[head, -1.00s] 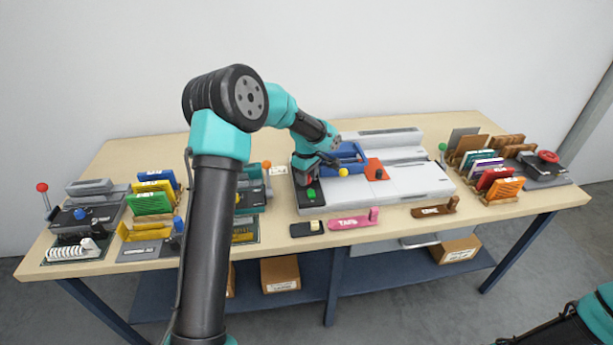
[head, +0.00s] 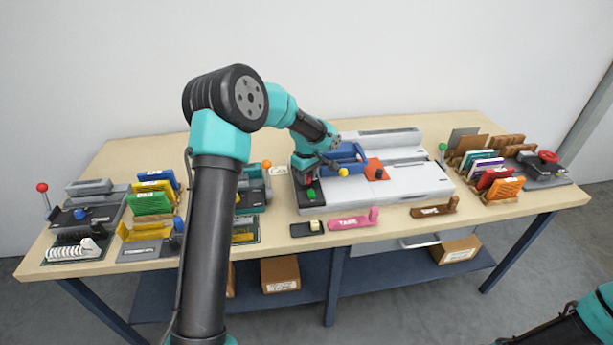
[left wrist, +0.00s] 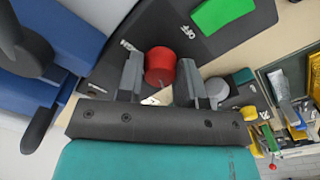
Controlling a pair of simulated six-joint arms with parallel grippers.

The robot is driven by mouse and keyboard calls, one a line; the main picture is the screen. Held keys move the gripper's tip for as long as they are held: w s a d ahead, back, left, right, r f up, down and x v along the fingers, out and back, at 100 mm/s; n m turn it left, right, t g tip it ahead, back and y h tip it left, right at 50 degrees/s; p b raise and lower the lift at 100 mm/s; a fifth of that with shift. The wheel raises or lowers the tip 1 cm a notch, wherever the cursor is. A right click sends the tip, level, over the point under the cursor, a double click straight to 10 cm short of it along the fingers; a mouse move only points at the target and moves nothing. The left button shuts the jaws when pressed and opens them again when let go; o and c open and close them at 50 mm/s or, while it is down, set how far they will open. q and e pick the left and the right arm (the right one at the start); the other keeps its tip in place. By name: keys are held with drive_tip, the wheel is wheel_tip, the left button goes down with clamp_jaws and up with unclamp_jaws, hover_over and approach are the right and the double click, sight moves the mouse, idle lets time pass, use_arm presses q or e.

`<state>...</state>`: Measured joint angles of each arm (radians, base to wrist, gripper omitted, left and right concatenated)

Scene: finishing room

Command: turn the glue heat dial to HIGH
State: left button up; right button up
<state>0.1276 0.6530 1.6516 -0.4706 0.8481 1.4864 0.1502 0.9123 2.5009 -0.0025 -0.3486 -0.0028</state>
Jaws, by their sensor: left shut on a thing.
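The red dial (left wrist: 160,66) shows in the left wrist view on a dark panel (left wrist: 110,68), with the words HIGH and OFF printed beside it. My left gripper (left wrist: 159,80) has one finger on each side of the dial and is shut on it. A small pale mark shows between the fingers; I cannot tell which word the dial points to. In the head view my left gripper (head: 307,182) is over the left end of the white machine (head: 410,182) and hides most of the dial. My right gripper is out of view.
A green button (head: 311,194) is close in front of the gripper. A blue handle-like part (head: 348,155) and an orange block (head: 376,169) are to its right. A grey knob (left wrist: 216,90) is near one finger. Racks of coloured cards (head: 150,205) stand left.

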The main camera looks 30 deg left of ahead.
use_arm(q)
drive_tip(key=m, duration=2)
drive_tip(key=shift+m, duration=0.3)
drive_tip(key=m, duration=0.5)
drive_tip(key=o, duration=0.9)
drive_tip(key=shift+r, duration=0.1)
